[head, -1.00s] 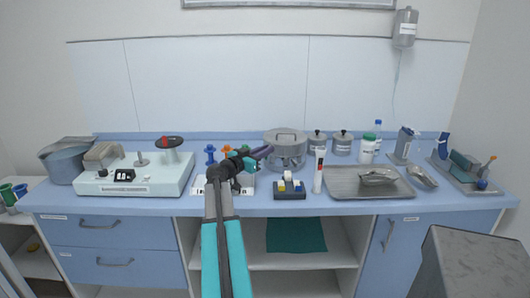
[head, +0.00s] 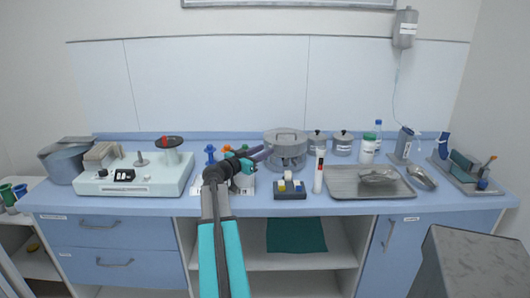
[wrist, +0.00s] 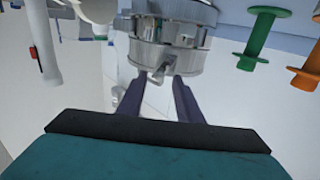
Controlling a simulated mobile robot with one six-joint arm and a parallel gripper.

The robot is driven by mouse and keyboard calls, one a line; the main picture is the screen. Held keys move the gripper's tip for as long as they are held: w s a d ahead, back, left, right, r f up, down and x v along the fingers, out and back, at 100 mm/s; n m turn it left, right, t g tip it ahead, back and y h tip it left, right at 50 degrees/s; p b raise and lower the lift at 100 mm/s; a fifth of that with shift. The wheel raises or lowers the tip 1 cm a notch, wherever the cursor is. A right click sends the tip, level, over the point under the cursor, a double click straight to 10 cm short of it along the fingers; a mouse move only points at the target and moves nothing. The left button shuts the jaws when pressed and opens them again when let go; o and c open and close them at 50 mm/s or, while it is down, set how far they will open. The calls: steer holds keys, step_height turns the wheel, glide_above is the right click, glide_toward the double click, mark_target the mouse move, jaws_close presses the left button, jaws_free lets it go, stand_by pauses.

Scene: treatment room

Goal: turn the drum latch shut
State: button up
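The drum (head: 286,148) is a round grey metal container with a lid, standing on the blue counter just right of centre. It also shows at the top of the wrist view (wrist: 170,55). A small metal latch (wrist: 157,77) shows on its side, at the gap between my fingertips; its exact angle is hard to make out. My gripper (wrist: 159,79) has two dark purple fingers, spread apart with one on each side of the latch. I cannot tell whether they touch it. In the head view my gripper (head: 262,152) is at the drum's left front side.
Coloured pegs (head: 210,154) stand left of the drum. Two lidded jars (head: 343,143) and a metal tray (head: 345,182) are to the right. A white device (head: 140,184) is left.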

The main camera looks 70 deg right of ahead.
steer(key=b+v, duration=0.2)
steer(key=v, duration=1)
steer(key=shift+a, duration=0.2)
steer(key=shift+f, duration=0.1)
